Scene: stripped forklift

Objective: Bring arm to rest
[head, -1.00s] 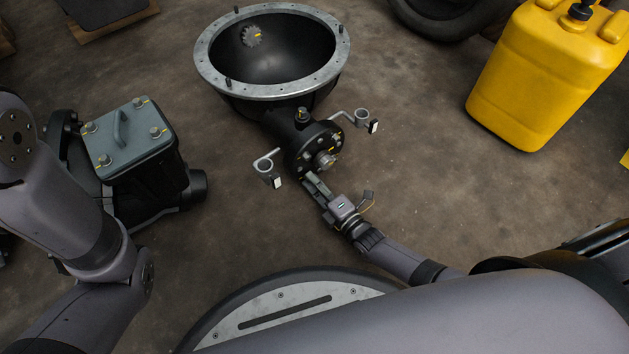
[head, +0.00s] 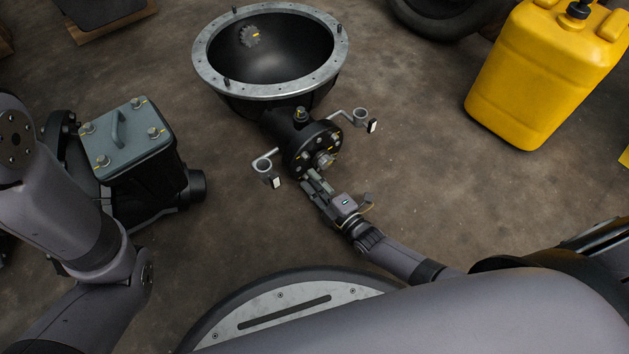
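My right arm reaches in from the lower right. Its gripper (head: 311,183) is just below the flanged end of a black metal housing (head: 313,147). The two fingers show a little apart, with nothing seen between them. From this angle I cannot tell whether the fingertips touch the flange. My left arm (head: 75,225) stands bent at the left edge of the head view. Its gripper is out of view.
The housing opens into a wide bowl with a grey rim (head: 205,72) and has small ring brackets at its sides. A grey-lidded black box (head: 125,137) stands left. A yellow canister (head: 545,70) stands upper right. A dark tyre (head: 440,22) lies behind. Floor between is clear.

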